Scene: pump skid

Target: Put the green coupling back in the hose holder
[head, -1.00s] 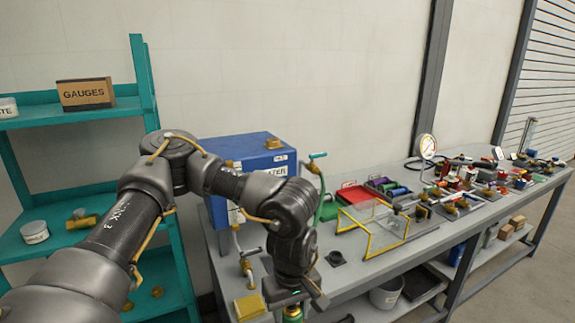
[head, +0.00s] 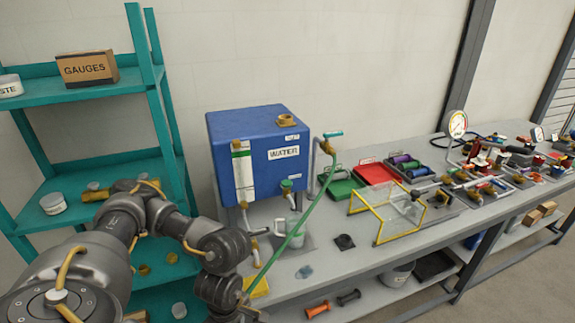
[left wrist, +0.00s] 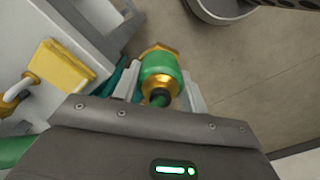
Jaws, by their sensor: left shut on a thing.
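The green coupling (left wrist: 160,78), with brass-coloured ends, is between the fingers of my left gripper (left wrist: 160,92), which is shut on it, in the left wrist view. In the head view my left gripper is low at the bottom edge, in front of the bench, and the coupling is not clearly visible. A green hose (head: 287,243) runs taut from the tap beside the blue water tank (head: 262,152) down to my left gripper. A small black round fitting (head: 344,242) stands on the bench; I cannot tell if it is the hose holder. My right gripper is not in view.
A yellow block (head: 258,288) lies near the bench's front left edge. A yellow-framed guard (head: 385,215) stands to the right. Teal shelves (head: 160,120) stand at left. The bench (head: 325,270) is mostly bare around the black fitting.

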